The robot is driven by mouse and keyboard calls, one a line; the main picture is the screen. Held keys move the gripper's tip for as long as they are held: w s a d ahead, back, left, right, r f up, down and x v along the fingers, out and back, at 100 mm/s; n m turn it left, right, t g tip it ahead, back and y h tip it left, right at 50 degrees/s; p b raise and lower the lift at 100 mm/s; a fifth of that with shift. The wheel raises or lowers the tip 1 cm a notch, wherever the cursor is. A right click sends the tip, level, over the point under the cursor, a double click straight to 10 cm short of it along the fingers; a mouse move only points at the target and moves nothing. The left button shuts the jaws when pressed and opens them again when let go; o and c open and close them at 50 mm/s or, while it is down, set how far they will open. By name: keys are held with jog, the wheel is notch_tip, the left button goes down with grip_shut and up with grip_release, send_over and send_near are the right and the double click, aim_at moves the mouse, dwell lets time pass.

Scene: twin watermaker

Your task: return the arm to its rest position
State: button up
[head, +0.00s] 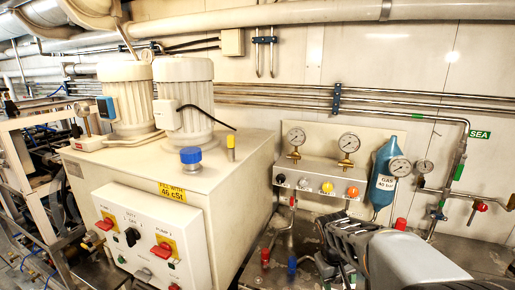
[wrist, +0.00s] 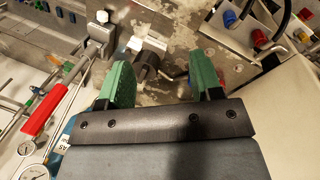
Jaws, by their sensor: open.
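My gripper shows in the wrist view (wrist: 158,85) with two green-padded fingers spread apart. It is open, and nothing is held between the fingers. A dark cylindrical fitting (wrist: 147,66) lies beyond the gap between them; I cannot tell how far off it is. In the head view my arm's dark and pale end fills the lower right, in front of the metal surface below the gauge panel. The fingertips cannot be made out there.
A gauge panel (head: 318,178) with several knobs stands behind my arm, beside a blue gas bottle (head: 382,180). A cream cabinet (head: 215,200) with two motors stands left. A red-handled lever (wrist: 45,110) lies left of the fingers. Pipes with red valves run at right.

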jog(key=s+a+r+m+t+y, duration=0.1)
jog(key=s+a+r+t, duration=0.1)
jog(key=s, duration=0.3)
jog(key=s+a+r+m+t+y, duration=0.1)
jog(key=s+a+r+t, duration=0.1)
jog(key=s+r, duration=0.2)
jog(key=shift+s+a+r+t, duration=0.25)
jog(key=shift+s+t, duration=0.05)
jog(key=shift+s, duration=0.7)
